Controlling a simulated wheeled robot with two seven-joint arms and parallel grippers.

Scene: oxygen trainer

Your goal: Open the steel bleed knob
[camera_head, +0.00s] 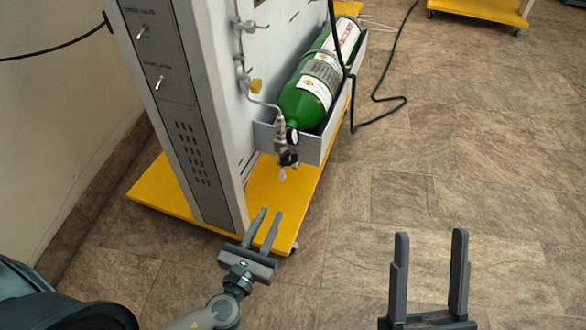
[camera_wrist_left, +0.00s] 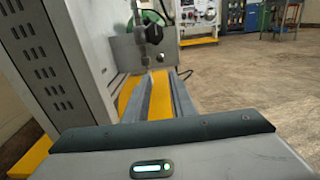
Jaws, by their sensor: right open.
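A green oxygen cylinder (camera_head: 310,92) lies in a grey tray (camera_head: 312,150) on the side of the trainer cabinet. At its near end are a round gauge (camera_head: 292,137), a dark valve fitting (camera_head: 288,158) and a small pale knob (camera_head: 282,175) below it. I cannot tell for certain which part is the steel bleed knob. My left gripper (camera_head: 267,226) is open and empty, below and in front of these fittings, apart from them. In the left wrist view the fitting (camera_wrist_left: 152,32) hangs beyond its fingers. My right gripper (camera_head: 431,250) is open and empty over the floor.
The grey cabinet (camera_head: 190,110) stands on a yellow base (camera_head: 262,190) left of the fittings. A black cable (camera_head: 378,98) hangs and loops to the floor right of the cylinder. The floor (camera_head: 440,180) at right is clear.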

